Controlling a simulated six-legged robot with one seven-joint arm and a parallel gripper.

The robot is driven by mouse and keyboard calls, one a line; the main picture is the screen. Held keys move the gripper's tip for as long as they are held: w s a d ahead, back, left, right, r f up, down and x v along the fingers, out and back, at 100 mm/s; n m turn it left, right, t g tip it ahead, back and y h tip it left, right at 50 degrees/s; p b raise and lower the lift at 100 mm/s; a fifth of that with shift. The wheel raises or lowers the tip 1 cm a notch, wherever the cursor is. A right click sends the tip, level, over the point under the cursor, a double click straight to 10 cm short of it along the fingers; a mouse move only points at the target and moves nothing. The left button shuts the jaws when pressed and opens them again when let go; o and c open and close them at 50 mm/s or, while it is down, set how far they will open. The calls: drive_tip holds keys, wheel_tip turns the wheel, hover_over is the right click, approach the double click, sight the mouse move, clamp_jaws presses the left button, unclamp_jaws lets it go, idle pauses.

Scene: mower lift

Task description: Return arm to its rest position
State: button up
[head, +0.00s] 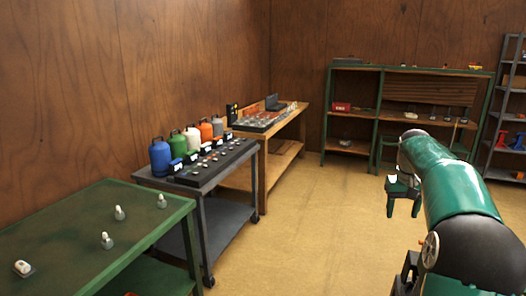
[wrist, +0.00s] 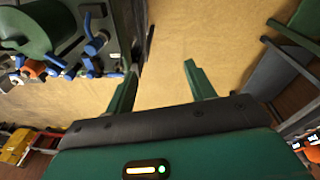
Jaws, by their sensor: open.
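My gripper (head: 404,204) is at the right of the head view, at the end of my green and black arm, over the tan floor. In the wrist view its two green fingers (wrist: 160,83) stand apart with bare floor between them. The gripper is open and empty and touches nothing that I can see. My arm is bent, with the forearm reaching forward from the lower right and the gripper hanging down.
A green table (head: 75,215) stands at the lower left. A grey cart (head: 215,181) with colored gas bottles, a wooden bench (head: 265,152) and green shelving (head: 349,118) stand beyond. Open floor (head: 320,230) lies between them and my arm.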

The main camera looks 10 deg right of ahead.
drive_tip(key=s+a+r+n+t, duration=0.1)
drive_tip(key=s+a+r, duration=0.15)
drive_tip(key=a, duration=0.45)
drive_tip(key=s+a+r, duration=0.1)
drive_tip(key=s+a, duration=0.3)
drive_tip(key=a, duration=0.3)
drive_tip(key=s+a+r+n+t, duration=0.1)
drive_tip(key=s+a+r, duration=0.15)
drive_tip(key=a, duration=0.45)
drive_tip(key=s+a+f+t, duration=0.1)
drive_tip(key=s+a+f, duration=0.1)
drive_tip(key=s+a, duration=0.2)
drive_tip(key=s+a+f+n, duration=0.1)
drive_tip(key=s+a+f, duration=0.2)
drive_tip(key=s+a, duration=0.2)
drive_tip(key=s+a+f+t+y, duration=0.1)
drive_tip(key=s+a+f, duration=0.2)
drive_tip(key=s, duration=0.7)
drive_tip(key=shift+a+f+n+t, duration=0.3)
drive_tip(key=shift+a+n, duration=0.1)
drive_tip(key=shift+a, duration=0.35)
drive_tip(key=shift+s, duration=0.15)
